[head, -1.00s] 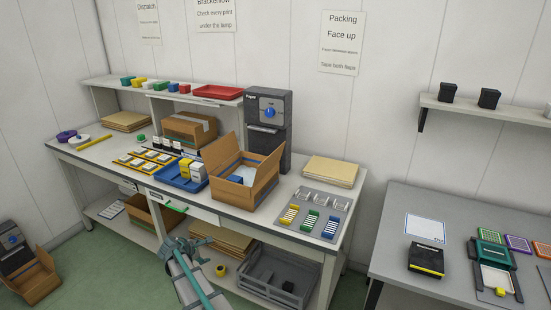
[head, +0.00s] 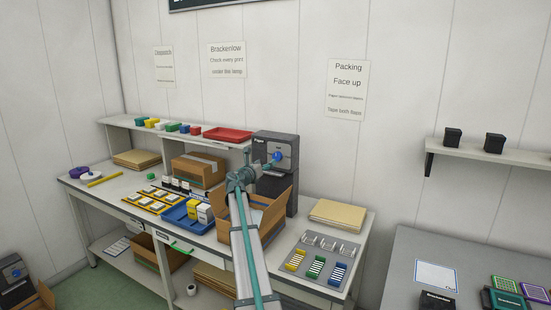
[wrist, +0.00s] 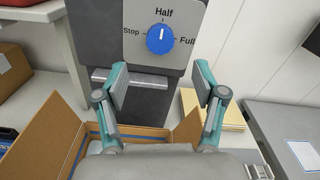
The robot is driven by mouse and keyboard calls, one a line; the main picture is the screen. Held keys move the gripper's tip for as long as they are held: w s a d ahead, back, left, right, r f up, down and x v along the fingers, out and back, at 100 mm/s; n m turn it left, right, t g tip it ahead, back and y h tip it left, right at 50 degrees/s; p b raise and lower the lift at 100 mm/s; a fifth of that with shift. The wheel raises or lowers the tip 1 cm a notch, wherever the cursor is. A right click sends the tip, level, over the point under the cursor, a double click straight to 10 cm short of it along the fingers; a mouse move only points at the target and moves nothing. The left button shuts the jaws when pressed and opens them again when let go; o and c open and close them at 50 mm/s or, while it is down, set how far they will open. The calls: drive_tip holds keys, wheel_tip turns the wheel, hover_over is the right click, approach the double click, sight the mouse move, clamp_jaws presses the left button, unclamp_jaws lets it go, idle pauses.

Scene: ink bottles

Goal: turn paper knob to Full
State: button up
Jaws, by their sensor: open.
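The blue round knob (wrist: 160,39) is on the front of a dark grey paper dispenser (wrist: 143,100). Around it are the labels Stop at left, Half at top and Full at right. A small white mark at the knob's top points up towards Half. In the head view the knob (head: 277,156) shows on the upper front of the dispenser (head: 287,195). My gripper (wrist: 160,84) is open and empty, its two teal-and-grey fingers apart below the knob in the wrist view, not touching it. In the head view my gripper (head: 243,178) is just left of the knob.
An open cardboard box (head: 278,212) stands in front of the dispenser, below my gripper. A shelf with a red tray (head: 228,134) is at left. Tan envelopes (head: 336,215) lie right of the dispenser.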

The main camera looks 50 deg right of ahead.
sight(276, 157)
drive_tip(key=d+p, duration=0.1)
drive_tip(key=d, duration=0.2)
drive_tip(key=w+d+p, duration=0.1)
drive_tip(key=d, duration=0.5)
drive_tip(key=shift+w+p, duration=0.3)
drive_tip(key=shift+p, duration=0.1)
drive_tip(key=shift+d, duration=0.45)
drive_tip(key=c, duration=1.1)
drive_tip(key=shift+f, duration=0.1)
drive_tip(key=shift+c, duration=0.2)
